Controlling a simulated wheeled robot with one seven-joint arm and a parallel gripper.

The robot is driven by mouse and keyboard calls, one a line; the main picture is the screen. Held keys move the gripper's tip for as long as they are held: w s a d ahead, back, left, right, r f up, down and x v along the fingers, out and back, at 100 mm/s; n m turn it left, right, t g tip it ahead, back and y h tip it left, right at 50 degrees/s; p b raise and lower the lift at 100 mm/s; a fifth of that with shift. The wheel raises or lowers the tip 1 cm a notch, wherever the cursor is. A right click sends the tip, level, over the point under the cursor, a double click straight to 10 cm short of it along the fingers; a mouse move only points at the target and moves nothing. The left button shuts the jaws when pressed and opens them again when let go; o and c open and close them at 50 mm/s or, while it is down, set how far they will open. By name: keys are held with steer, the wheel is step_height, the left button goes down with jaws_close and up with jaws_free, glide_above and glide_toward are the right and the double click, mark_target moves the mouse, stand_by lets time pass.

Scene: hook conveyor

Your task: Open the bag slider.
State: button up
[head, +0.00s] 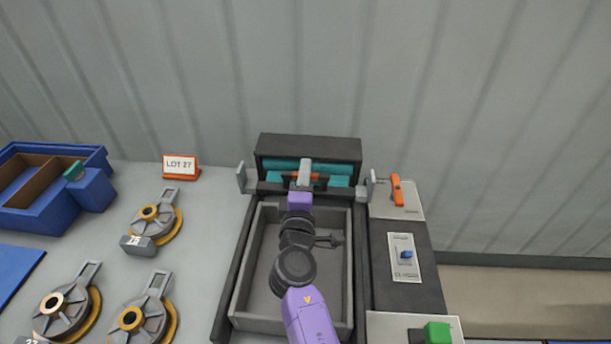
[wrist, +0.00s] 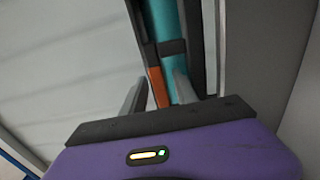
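A dark housing (head: 310,146) stands at the back against the wall. Teal rollers or bag material (head: 338,180) show in its front, and the teal also shows in the wrist view (wrist: 167,25). A small orange piece (head: 319,179), apparently the slider, lies across the teal; in the wrist view it is an orange strip (wrist: 157,88). My gripper (head: 305,170) is at the orange piece and partly hides it. In the wrist view my gripper (wrist: 160,90) has its grey fingers apart, with the orange strip between them. Contact is not clear.
A grey tray (head: 248,280) lies under my arm. To the right are an orange lever (head: 397,190), a blue switch (head: 406,254) and a green button (head: 437,332). Left are a LOT 27 sign (head: 181,166), several hook pieces (head: 150,222) and a blue bin (head: 92,190).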

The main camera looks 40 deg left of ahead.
jaws_close()
stand_by(1.2)
